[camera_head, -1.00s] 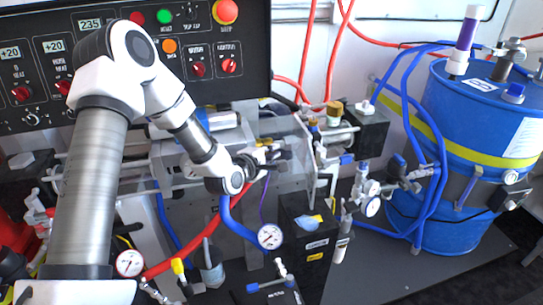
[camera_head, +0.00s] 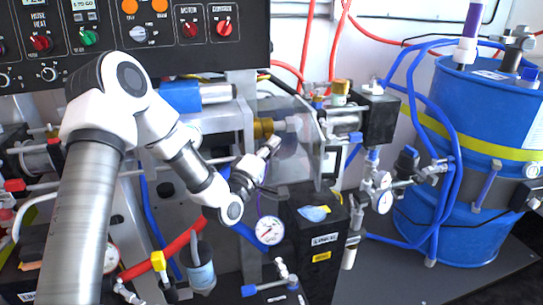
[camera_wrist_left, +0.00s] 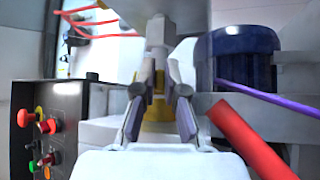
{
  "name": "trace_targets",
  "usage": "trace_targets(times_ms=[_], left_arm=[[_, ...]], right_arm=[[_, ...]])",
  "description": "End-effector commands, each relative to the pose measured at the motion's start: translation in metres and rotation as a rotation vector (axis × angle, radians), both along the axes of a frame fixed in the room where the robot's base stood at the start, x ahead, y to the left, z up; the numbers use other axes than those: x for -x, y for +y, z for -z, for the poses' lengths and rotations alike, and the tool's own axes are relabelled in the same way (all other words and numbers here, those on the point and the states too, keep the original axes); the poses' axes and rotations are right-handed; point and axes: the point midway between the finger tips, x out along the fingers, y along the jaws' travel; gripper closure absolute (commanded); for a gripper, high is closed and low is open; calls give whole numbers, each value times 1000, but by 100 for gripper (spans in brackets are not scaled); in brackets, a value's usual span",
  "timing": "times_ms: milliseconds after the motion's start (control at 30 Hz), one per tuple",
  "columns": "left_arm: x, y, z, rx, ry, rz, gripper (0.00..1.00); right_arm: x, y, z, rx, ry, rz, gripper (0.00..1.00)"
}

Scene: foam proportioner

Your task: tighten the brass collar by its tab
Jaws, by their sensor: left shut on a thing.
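The brass collar (camera_head: 262,128) sits on the horizontal cylinder assembly behind the clear shield, in the middle of the head view. My left gripper (camera_head: 271,144) is just below and in front of it, pointing up and to the right. In the left wrist view, the two fingers (camera_wrist_left: 160,80) close on a narrow grey piece, which looks like the collar's tab. Yellow brass of the collar (camera_wrist_left: 157,112) shows between the fingers. The fingers hide most of the tab, and its exact angle is unclear. My right gripper is not in view.
A clear shield (camera_head: 292,155) stands close to the right of the gripper. A black box (camera_head: 318,218) and a pressure gauge (camera_head: 269,230) lie below. The control panel (camera_head: 180,50) is above. A blue drum (camera_head: 480,150) with blue hoses stands right. A red hose (camera_wrist_left: 250,135) passes close to the gripper.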

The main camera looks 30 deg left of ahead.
Motion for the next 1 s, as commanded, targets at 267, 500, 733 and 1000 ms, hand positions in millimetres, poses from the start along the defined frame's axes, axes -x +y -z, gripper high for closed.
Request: trace_targets(times_ms=[267, 500, 733, 1000], left_arm=[[-2, 1, 1, -34, -32, -1, 100], [-2, 2, 0, -35, -33, -1, 100], [-1, 1, 0, -34, -31, -2, 65], [-1, 1, 0, -31, -27, -1, 65]], right_arm=[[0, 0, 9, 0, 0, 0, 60], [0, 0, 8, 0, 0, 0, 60], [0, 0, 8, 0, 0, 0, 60], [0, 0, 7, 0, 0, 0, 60]])
